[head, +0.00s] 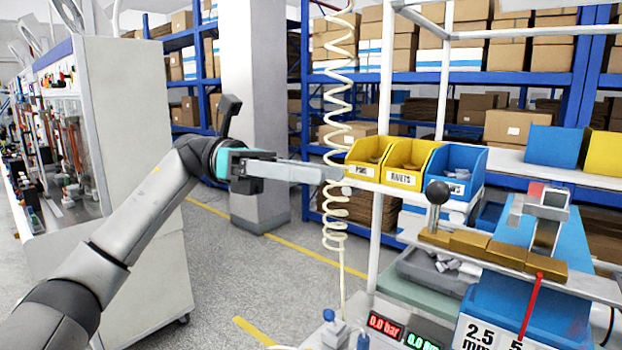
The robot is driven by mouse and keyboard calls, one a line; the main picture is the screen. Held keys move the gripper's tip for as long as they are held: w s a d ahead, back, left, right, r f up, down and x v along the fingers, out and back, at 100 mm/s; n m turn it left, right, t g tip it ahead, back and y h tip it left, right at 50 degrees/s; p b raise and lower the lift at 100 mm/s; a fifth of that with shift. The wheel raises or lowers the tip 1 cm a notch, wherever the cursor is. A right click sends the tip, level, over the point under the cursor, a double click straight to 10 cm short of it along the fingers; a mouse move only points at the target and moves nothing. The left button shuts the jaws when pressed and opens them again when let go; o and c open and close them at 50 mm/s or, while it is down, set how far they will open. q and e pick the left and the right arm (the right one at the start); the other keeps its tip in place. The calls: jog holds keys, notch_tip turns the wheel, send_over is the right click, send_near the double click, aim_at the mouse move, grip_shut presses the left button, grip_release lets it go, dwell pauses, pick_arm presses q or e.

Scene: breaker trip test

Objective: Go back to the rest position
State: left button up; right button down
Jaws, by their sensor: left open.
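My left arm comes in from the lower left, and my left gripper (335,174) points to the right in mid-air. Its fingers are seen edge-on and overlap in the view; they are apart, and nothing shows between them. In the picture the fingertips end just left of the yellow bin (364,171); I cannot tell the distance in depth. The coiled cream hose (341,85) hangs at the fingertips in the picture; I cannot tell if it touches. My right gripper is not in view.
A yellow bin marked RIVETS (402,178) and a blue bin (453,186) stand on a rack. A bench device with a black ball-knob lever (437,192) and a red readout (385,325) are at the lower right. A grey cabinet (140,130) stands left. Open floor (270,275) lies between.

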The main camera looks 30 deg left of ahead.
pick_arm(q)
jog(key=shift+a, duration=0.35)
jog(key=shift+d, duration=0.1)
dwell(0.3)
